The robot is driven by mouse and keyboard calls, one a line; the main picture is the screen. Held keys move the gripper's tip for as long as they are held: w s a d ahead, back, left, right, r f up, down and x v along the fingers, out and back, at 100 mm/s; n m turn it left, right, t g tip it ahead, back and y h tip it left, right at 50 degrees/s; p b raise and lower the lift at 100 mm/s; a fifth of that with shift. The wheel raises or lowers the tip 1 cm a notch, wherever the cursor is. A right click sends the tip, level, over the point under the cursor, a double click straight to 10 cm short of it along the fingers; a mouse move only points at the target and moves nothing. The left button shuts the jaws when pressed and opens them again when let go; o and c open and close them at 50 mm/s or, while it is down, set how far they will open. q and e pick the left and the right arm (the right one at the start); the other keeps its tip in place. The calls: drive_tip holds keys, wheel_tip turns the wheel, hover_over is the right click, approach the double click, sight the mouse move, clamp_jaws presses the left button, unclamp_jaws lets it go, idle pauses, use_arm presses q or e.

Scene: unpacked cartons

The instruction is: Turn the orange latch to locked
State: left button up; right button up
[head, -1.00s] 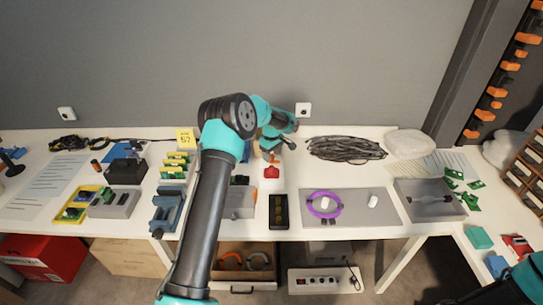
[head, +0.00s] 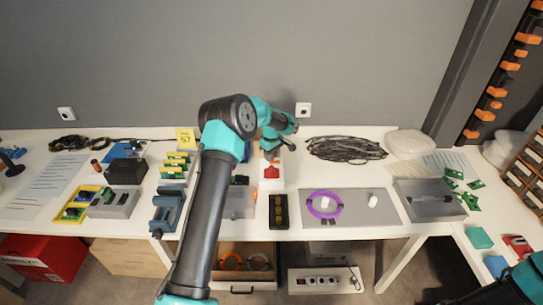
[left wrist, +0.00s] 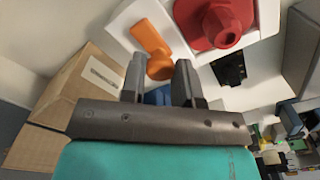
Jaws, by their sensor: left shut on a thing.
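The orange latch (left wrist: 152,45) is an elongated handle with a rounded end, on a white block (left wrist: 130,20) in the left wrist view. My left gripper (left wrist: 160,75) is shut on it, one finger on each side of its rounded end. In the head view my left gripper (head: 270,153) is low over the back middle of the table, and the latch is mostly hidden behind it. A red knob on a wide base (left wrist: 222,22) stands beside the latch; it also shows in the head view (head: 271,172). My right gripper is out of view.
A black box (head: 278,211) and a grey mat (head: 350,212) with a purple ring (head: 324,204) lie in front and to the right. A black cable coil (head: 346,148) lies to the right at the back. A cardboard box (left wrist: 75,95) shows left in the left wrist view.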

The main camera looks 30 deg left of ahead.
use_arm(q)
drive_tip(key=shift+m, duration=0.4)
drive_tip(key=m, duration=0.7)
drive_tip(key=shift+m, duration=0.4)
drive_tip(key=m, duration=0.4)
drive_tip(key=shift+m, duration=0.3)
drive_tip(key=m, duration=0.4)
drive_tip(key=shift+m, duration=0.4)
drive_tip(key=o, duration=0.9)
